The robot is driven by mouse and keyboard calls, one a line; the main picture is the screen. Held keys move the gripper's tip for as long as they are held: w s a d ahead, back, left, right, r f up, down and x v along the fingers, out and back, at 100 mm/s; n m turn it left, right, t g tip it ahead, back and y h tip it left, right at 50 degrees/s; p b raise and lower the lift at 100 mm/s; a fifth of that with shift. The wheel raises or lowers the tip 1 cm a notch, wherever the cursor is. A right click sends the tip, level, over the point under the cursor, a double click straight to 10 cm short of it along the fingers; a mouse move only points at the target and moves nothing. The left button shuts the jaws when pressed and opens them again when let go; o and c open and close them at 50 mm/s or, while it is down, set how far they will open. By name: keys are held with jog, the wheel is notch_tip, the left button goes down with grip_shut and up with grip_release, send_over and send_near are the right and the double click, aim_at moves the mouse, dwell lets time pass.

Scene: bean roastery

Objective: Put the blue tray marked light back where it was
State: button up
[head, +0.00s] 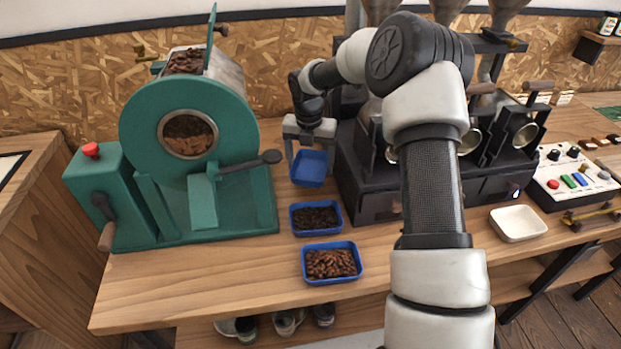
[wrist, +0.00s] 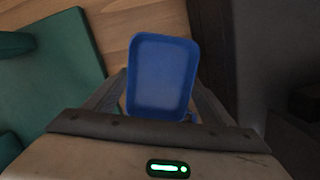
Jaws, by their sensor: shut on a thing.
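An empty blue tray (head: 309,168) is at my gripper (head: 310,150), just behind two other blue trays. My gripper is shut on this tray, which also shows in the wrist view (wrist: 162,78) between the fingers. I see no marking on it, and I cannot tell whether it touches the counter. In front of it, a blue tray (head: 294,232) holds dark beans. Nearer the counter's front edge, another blue tray (head: 304,277) holds reddish-brown beans. No "light" label is readable on any tray.
A green roaster (head: 140,120) with a dark handle stands close on the left. A black machine (head: 365,195) with several metal drums stands close on the right. A white dish (head: 518,236) and a button panel (head: 540,180) are further right. Bare wooden counter (head: 220,275) lies front left.

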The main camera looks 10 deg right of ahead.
aim_at(310, 173)
jog(key=shift+f+b, duration=0.35)
jog(key=shift+f, duration=2.25)
jog(key=shift+f, duration=0.15)
jog(key=o, duration=1.1)
